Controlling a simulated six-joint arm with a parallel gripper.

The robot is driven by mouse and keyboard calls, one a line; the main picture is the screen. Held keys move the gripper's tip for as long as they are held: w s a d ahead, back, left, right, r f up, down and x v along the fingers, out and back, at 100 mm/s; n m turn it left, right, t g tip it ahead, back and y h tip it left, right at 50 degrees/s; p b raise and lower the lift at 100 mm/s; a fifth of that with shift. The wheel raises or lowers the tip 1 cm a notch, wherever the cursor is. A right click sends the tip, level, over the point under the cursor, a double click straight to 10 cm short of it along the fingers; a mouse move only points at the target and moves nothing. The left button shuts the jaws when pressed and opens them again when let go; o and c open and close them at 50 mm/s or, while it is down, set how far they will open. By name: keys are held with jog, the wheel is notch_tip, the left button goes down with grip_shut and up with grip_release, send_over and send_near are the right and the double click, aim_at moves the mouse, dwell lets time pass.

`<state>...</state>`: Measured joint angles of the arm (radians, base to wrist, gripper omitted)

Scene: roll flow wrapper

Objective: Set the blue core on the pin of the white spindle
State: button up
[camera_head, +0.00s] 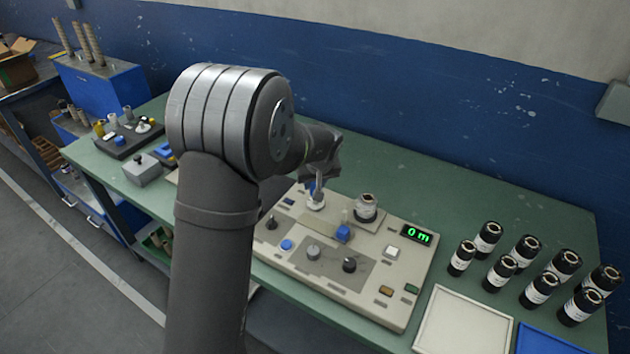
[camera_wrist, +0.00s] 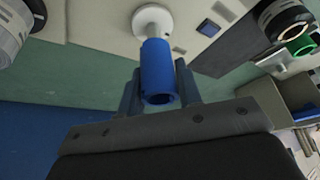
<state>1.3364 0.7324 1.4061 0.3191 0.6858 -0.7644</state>
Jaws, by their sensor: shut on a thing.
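The blue core (camera_wrist: 157,68) is a short hollow cylinder held between the two fingers of my gripper (camera_wrist: 158,90). The near open end of the core faces the wrist camera. Its far end meets or overlaps the round base of the white spindle (camera_wrist: 152,17). In the head view my gripper (camera_head: 317,184) is above the white spindle (camera_head: 315,203), with only a little blue showing there.
Several black rolls (camera_head: 502,273) and a white tray (camera_head: 464,322) are at the right. The bench (camera_head: 480,215) behind the panel is clear.

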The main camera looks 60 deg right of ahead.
jog(key=shift+f, duration=0.25)
jog(key=shift+f, duration=0.4)
jog(key=shift+f, duration=0.2)
dwell(0.6)
jog(key=shift+f, duration=0.8)
jog(key=shift+f, duration=0.15)
dwell(0.4)
jog(key=o, duration=1.5)
jog(key=shift+r, duration=4.05)
